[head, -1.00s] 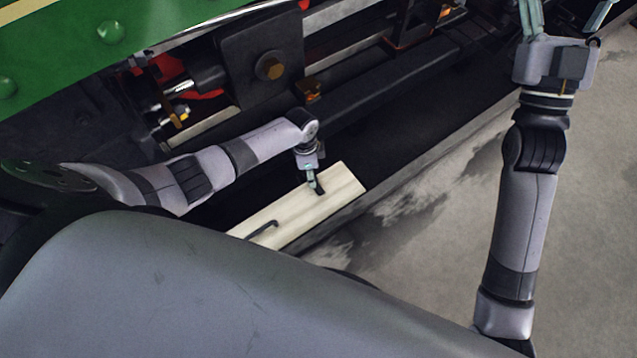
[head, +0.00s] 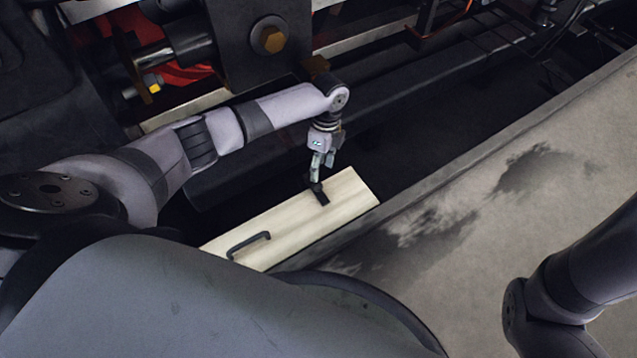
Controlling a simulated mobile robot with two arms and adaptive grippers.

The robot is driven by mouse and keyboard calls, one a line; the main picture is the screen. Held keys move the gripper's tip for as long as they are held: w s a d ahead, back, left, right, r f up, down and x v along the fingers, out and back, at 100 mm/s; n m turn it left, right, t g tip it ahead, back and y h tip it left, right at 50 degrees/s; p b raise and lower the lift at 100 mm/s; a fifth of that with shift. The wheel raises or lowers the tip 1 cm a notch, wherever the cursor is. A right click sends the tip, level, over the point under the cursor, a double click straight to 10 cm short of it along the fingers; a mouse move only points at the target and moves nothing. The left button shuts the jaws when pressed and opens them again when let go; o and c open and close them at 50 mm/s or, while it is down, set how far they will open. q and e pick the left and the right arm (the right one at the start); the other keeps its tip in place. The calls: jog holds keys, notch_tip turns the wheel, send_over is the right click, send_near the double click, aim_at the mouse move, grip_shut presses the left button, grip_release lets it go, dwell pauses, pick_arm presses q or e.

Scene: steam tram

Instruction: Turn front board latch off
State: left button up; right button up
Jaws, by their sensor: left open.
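A pale wooden board (head: 290,225) lies at the lower middle, partly hidden by my body at its near left end. A small black latch (head: 320,195) sits on the board toward its right end. A black bar handle (head: 248,244) is on the board's left part. My left gripper (head: 318,178) points down just above the latch, with its fingers open. One finger overlaps the latch in the picture; I cannot tell whether it touches. My right arm shows at the lower right, but its gripper is outside the view.
Dark steam tram machinery with a large bolt (head: 269,37) and red parts stands behind my left arm. A long dark beam (head: 400,92) runs behind the gripper. Wet grey concrete (head: 470,215) on the right is mostly clear.

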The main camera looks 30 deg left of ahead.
aim_at(318, 183)
pick_arm(q)
jog(key=f+b, duration=0.1)
jog(key=f, duration=0.1)
jog(key=f+b, duration=0.1)
jog(key=f, duration=0.1)
jog(key=s+f+b, duration=0.1)
jog(key=f, duration=0.2)
jog(key=shift+s, duration=0.1)
jog(key=shift+r, duration=0.1)
jog(key=shift+c, duration=0.6)
grip_shut()
